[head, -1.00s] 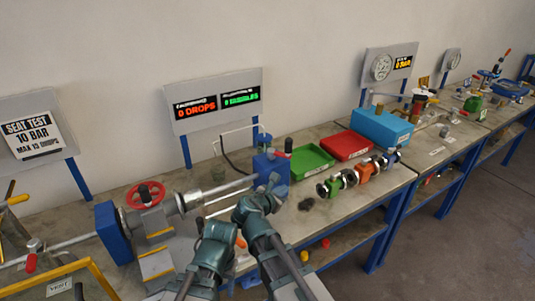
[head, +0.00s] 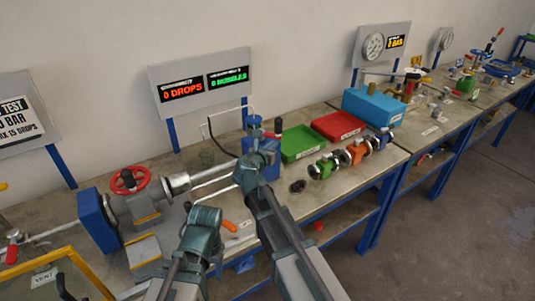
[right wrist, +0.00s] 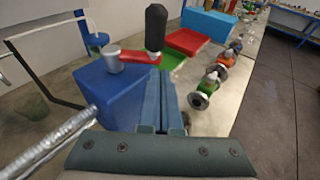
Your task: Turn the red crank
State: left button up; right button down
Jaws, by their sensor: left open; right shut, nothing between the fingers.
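The red crank (right wrist: 140,57) has a flat red arm and an upright black handle (right wrist: 155,27). It sits on a grey shaft on top of a blue block (right wrist: 107,90). In the head view the handle (head: 278,126) shows small behind the blue block's top. My right gripper (head: 257,156) is in front of the blue block and hides much of it. Its fingers (right wrist: 161,100) are together and empty, pointing toward the crank's handle, with no clear contact. My left gripper (head: 206,215) is open and empty over the bench, left of the right arm.
A red handwheel valve (head: 130,180) with a metal pipe stands on the left. Green (head: 302,142) and red (head: 338,125) trays and a blue box (head: 375,105) lie to the right. Small flanged valves (head: 355,153) line the front edge. Displays (head: 205,82) read 0 drops and 0 bubbles.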

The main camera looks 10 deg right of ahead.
aim_at(280, 138)
jog(key=shift+b+x, duration=0.4)
jog(key=shift+x, duration=1.95)
jog(key=shift+d, duration=0.1)
